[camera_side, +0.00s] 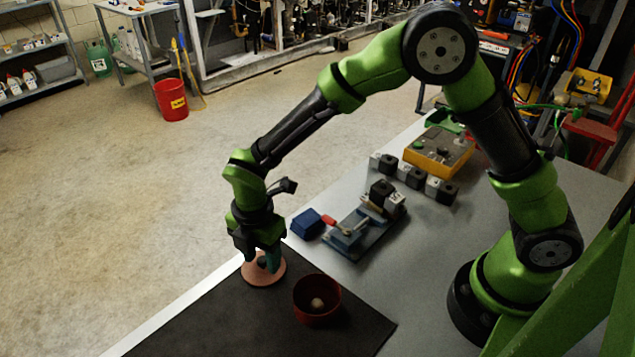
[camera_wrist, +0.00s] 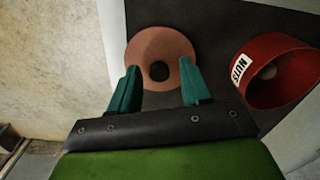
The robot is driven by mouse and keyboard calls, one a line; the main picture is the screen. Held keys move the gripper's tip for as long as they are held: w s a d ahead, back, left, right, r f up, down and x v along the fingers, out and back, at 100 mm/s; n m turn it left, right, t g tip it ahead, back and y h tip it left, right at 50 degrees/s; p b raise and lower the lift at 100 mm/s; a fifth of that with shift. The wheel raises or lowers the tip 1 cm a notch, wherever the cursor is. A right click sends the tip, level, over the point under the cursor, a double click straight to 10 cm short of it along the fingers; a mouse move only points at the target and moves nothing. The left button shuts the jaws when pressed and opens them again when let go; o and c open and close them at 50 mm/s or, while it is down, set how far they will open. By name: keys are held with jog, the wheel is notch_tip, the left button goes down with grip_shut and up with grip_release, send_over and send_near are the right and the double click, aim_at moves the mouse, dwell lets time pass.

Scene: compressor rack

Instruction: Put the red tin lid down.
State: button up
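In the wrist view the lid (camera_wrist: 160,47) shows just beyond my fingertips. My gripper (camera_side: 264,262) is pointing down, low over the lid. In the wrist view the two green fingers of my gripper (camera_wrist: 160,70) stand apart on either side of the knob, with a visible gap on each side. The lid's underside is hidden.
An open red tin (camera_side: 317,300) marked "NUTS" stands on the mat, right of the lid, with a pale round thing inside. A blue block (camera_side: 306,224) and a blue fixture (camera_side: 364,232) are behind it. The mat's front left is clear.

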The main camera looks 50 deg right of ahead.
aim_at(262, 260)
notch_tip(262, 260, up, 12)
jog(key=s+d+r+m+t+y, duration=0.1)
jog(key=s+d+r+m+t, duration=0.15)
jog(key=d+r+m, duration=0.45)
jog(key=s+d+r+m+t, duration=0.1)
jog(key=s+d+m+t, duration=0.1)
jog(key=s+d+m, duration=0.3)
jog(key=s+d+r+m+t+y, duration=0.1)
jog(key=s+d+m, duration=0.5)
jog(key=m, duration=0.7)
jog(key=shift+s+d+r+t, duration=0.15)
jog(key=shift+s+r+t, duration=0.35)
jog(key=shift+r+t, duration=0.35)
